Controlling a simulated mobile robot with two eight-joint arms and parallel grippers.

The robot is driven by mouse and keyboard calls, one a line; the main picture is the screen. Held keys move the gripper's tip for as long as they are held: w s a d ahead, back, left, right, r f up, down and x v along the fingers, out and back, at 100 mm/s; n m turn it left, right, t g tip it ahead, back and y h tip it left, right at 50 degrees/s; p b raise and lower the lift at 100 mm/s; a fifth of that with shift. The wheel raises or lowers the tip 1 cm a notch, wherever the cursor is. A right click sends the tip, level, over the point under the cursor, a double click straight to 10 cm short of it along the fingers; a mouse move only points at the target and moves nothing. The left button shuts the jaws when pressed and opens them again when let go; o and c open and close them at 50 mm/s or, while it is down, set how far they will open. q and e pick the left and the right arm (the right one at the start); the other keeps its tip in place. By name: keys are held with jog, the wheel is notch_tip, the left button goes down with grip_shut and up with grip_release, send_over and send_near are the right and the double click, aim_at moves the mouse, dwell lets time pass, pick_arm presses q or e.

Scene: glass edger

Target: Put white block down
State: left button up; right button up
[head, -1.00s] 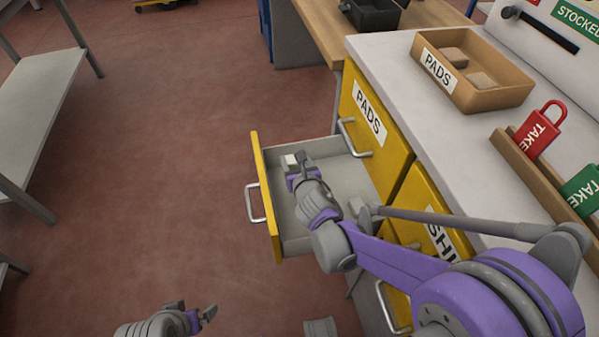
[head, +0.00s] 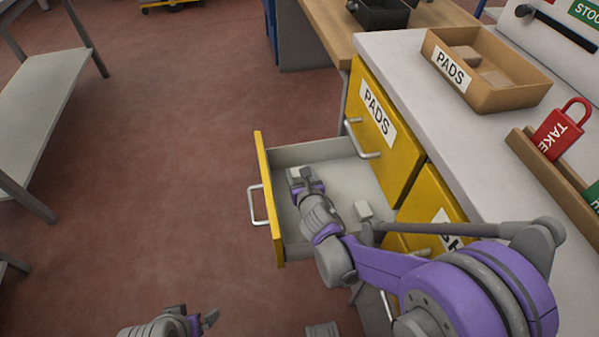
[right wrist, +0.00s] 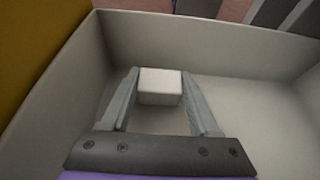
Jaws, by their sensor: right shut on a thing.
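The white block (head: 295,174) is between the fingertips of my right gripper (head: 302,174), inside the open yellow-fronted drawer (head: 263,190). In the right wrist view the white block (right wrist: 160,86) sits between both fingers of the right gripper (right wrist: 158,88), low in the drawer close to its grey walls (right wrist: 210,40). The right gripper is shut on it. I cannot tell whether the block touches the drawer floor. My left gripper (head: 193,318) is at the bottom edge of the head view, open and empty, above the floor.
The counter (head: 400,65) holds a PADS tray (head: 485,95) and a red TAKE padlock tag (head: 560,133).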

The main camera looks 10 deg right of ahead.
jog(key=o, duration=1.4)
jog(key=shift+c, duration=0.2)
jog(key=shift+r+p, duration=0.2)
jog(key=shift+p, duration=0.1)
jog(key=shift+s+r+p, duration=0.6)
jog(key=shift+r+p, duration=0.05)
jog(key=shift+r, duration=0.1)
jog(key=p+v, duration=0.2)
jog(key=v, duration=0.8)
jog(key=shift+s, duration=0.35)
